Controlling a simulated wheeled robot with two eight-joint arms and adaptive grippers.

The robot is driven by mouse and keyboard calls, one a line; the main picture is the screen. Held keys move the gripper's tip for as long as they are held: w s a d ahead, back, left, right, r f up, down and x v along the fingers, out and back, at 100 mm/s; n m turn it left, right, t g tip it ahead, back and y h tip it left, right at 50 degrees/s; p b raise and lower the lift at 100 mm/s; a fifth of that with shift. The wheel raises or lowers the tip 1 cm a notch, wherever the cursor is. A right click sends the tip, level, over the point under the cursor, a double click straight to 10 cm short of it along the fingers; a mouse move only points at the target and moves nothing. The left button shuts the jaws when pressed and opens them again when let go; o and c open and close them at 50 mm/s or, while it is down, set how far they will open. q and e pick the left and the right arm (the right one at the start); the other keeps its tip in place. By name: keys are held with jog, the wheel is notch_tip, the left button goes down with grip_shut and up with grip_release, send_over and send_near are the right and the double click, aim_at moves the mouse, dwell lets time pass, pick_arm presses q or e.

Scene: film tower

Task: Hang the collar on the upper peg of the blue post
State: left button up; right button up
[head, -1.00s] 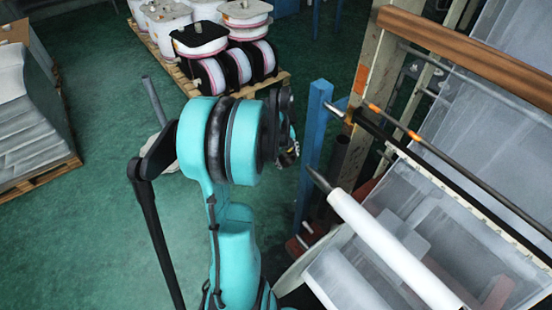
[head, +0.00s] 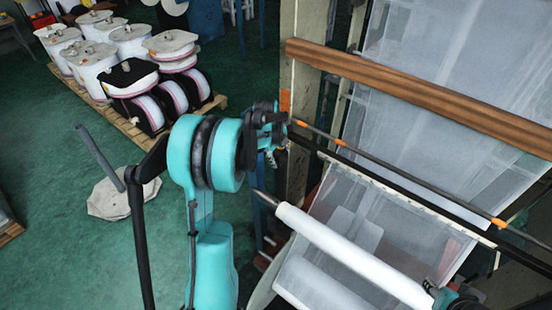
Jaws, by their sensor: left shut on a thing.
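The blue post (head: 258,205) stands just behind my left arm, left of the film machine. Its upper part and the upper peg are mostly hidden by my arm and gripper. My left gripper (head: 270,122) is at the far end of the teal arm, in front of the top of the post. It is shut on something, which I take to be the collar. The collar's shape cannot be made out against the dark fingers, nor whether it touches a peg.
A white film roll (head: 350,255) with a dark pointed end lies right of the post. A wooden beam (head: 420,85) and a thin rod (head: 390,170) cross the machine. A pallet (head: 125,122) of tubs and spools and a grey pole on a flat base (head: 112,200) stand left.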

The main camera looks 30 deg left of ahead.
pick_arm(q)
jog(key=shift+w+p, duration=0.65)
jog(key=shift+w, duration=2.3)
jog(key=shift+w+a+b, duration=0.15)
jog(key=shift+a+b, duration=0.15)
jog(key=shift+a, duration=2.1)
jog(key=shift+w+a+b, duration=0.15)
jog(key=shift+a+b, duration=0.15)
jog(key=shift+a, duration=2.1)
jog(key=o, duration=1.6)
